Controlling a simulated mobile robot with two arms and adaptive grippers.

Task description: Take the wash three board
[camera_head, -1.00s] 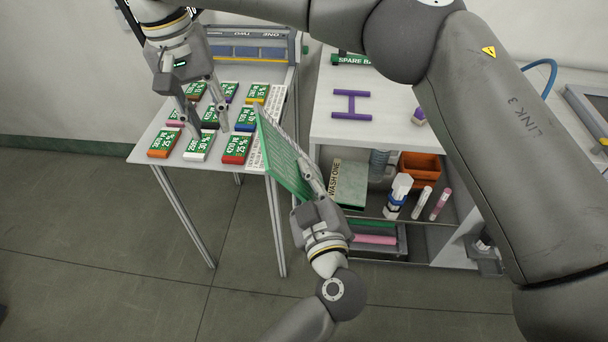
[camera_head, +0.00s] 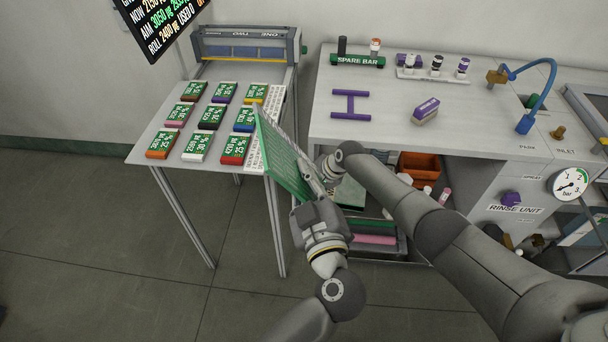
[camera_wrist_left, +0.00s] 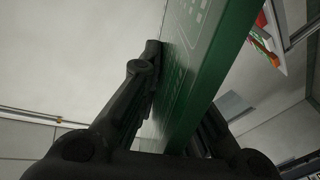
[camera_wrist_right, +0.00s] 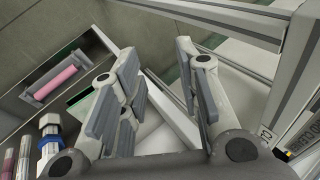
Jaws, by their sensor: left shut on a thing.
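My left gripper (camera_head: 312,182) is shut on a green board (camera_head: 283,158), held tilted on edge beside the right edge of the small-block table. The green board also shows between the fingers in the left wrist view (camera_wrist_left: 190,75). I cannot read any name on it. My right gripper (camera_wrist_right: 160,85) is open in the right wrist view, with a pale edge behind its fingers.
A table (camera_head: 150,138) bears several coloured blocks in rows. An orange bin (camera_head: 420,168) and a pink roller (camera_head: 374,239) are below. The floor at left is clear.

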